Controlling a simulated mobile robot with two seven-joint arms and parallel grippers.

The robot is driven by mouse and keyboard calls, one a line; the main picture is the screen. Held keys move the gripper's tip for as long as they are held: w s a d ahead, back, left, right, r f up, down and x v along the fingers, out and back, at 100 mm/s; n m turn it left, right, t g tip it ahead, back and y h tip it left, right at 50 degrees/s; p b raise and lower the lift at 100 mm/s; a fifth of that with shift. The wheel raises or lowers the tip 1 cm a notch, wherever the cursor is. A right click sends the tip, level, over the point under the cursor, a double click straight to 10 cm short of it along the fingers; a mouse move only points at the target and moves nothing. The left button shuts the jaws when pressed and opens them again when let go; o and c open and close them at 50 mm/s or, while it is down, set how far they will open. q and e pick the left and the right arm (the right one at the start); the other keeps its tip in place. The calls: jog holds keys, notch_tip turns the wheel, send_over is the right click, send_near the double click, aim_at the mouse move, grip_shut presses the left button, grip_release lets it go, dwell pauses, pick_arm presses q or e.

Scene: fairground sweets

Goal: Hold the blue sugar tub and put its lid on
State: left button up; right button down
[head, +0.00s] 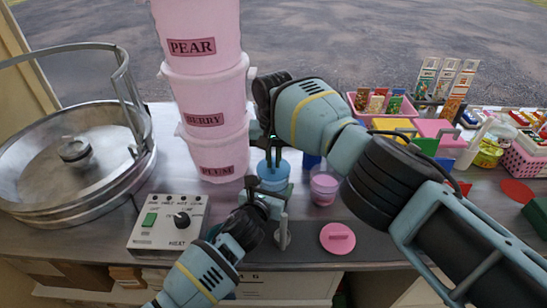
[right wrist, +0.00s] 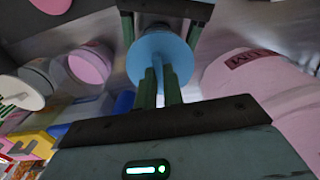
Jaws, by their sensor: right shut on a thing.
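The blue sugar tub (head: 272,185) stands on the counter between my two arms. My left gripper (head: 266,196) reaches it from the front, with a finger on each side; its fingers also flank the tub in the right wrist view (right wrist: 161,28). My right gripper (right wrist: 158,88) is shut on the bar handle of the blue lid (right wrist: 150,50). In the head view, my right gripper (head: 268,150) points down from above. The lid is over the tub's top, level or nearly so. The fingers hide part of the rim, and I cannot tell whether the lid is seated.
Stacked pink buckets (head: 205,110) stand close behind left. A pink tub (head: 324,188) and a round pink lid (head: 337,237) are to the right. The heat control box (head: 168,224) and a steel pan (head: 75,165) are left. Trays with coloured items (head: 400,115) fill the back right.

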dwell(0.7)
jog(key=c, duration=1)
grip_release()
jog(key=shift+o, duration=0.2)
jog(key=shift+r, duration=2.95)
grip_shut()
